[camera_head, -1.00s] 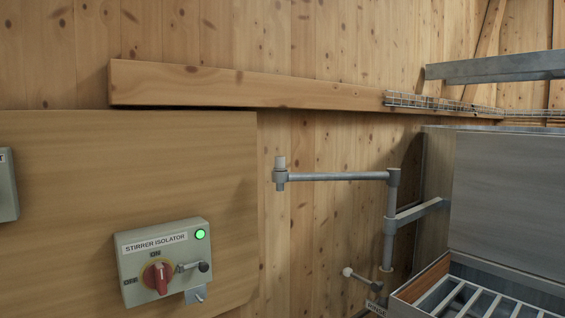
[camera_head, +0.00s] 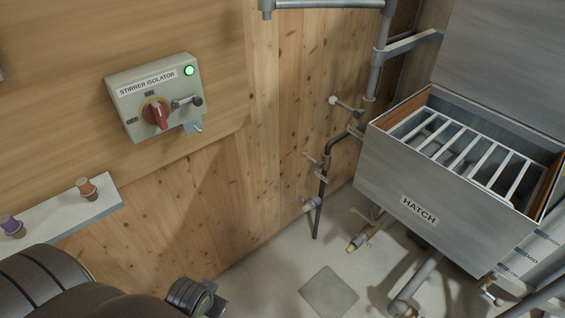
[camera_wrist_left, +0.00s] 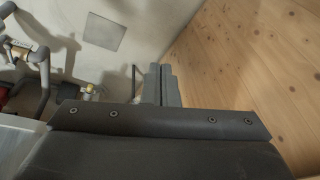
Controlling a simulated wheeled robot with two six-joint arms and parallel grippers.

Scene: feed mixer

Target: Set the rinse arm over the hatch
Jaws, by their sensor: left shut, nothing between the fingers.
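The rinse arm (camera_head: 328,4) is a grey horizontal pipe at the top edge of the head view. It reaches left from its upright post (camera_head: 377,65), along the wooden wall and away from the hatch; its upper side is cut off. The hatch (camera_head: 395,185) is a grey metal box at right with a "HATCH" label. Its lid (camera_head: 505,60) stands open, showing a bar grid (camera_head: 465,150) inside. My left gripper (camera_wrist_left: 162,80) is shut and empty in the left wrist view, above the floor. My left arm shows at lower left in the head view. My right gripper is not seen.
A stirrer isolator box (camera_head: 155,95) with red knob and green light is on the wall panel. A shelf (camera_head: 70,212) with small coloured stoppers is at left. A white-knobbed lever (camera_head: 345,105), pipes and valves sit beside the hatch. A grey floor plate (camera_head: 329,292) lies below.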

